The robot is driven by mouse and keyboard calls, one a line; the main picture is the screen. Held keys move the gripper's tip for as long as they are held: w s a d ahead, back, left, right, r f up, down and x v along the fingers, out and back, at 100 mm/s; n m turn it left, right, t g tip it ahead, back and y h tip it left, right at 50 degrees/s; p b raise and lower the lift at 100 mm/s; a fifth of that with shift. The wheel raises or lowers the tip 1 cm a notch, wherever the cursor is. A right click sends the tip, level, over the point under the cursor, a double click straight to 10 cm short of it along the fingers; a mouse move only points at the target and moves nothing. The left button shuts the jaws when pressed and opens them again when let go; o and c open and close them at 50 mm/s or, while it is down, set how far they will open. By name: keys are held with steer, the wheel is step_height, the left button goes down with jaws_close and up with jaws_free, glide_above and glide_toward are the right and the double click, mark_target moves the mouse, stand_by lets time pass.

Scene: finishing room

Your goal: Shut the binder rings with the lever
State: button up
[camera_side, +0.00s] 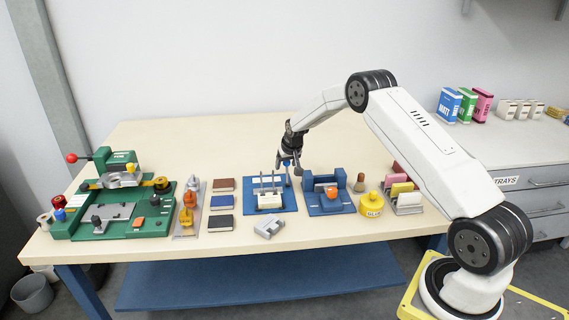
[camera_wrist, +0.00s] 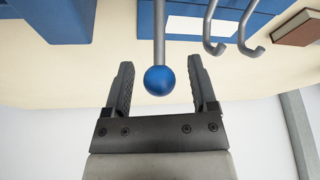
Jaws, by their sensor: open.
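The binder mechanism stands on a blue base (camera_side: 286,207) near the middle of the table in the side view. Its upright rings (camera_side: 262,184) rise from a cream block. In the wrist view two grey rings (camera_wrist: 211,28) show as curved hooks with free ends, so they look open. The lever is a grey rod (camera_wrist: 159,35) with a blue ball knob (camera_wrist: 159,81). My gripper (camera_side: 290,163) is at the right side of the base, pointing down. In the wrist view its open fingers (camera_wrist: 161,70) stand either side of the knob, with a gap on each side.
A blue fixture with an orange part (camera_side: 325,197) stands close to the right of the base. Brown and blue blocks (camera_side: 222,202) lie to the left. A grey clip-like part (camera_side: 269,228) lies in front. The table behind is clear.

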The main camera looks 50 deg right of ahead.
jaws_close()
stand_by(1.4)
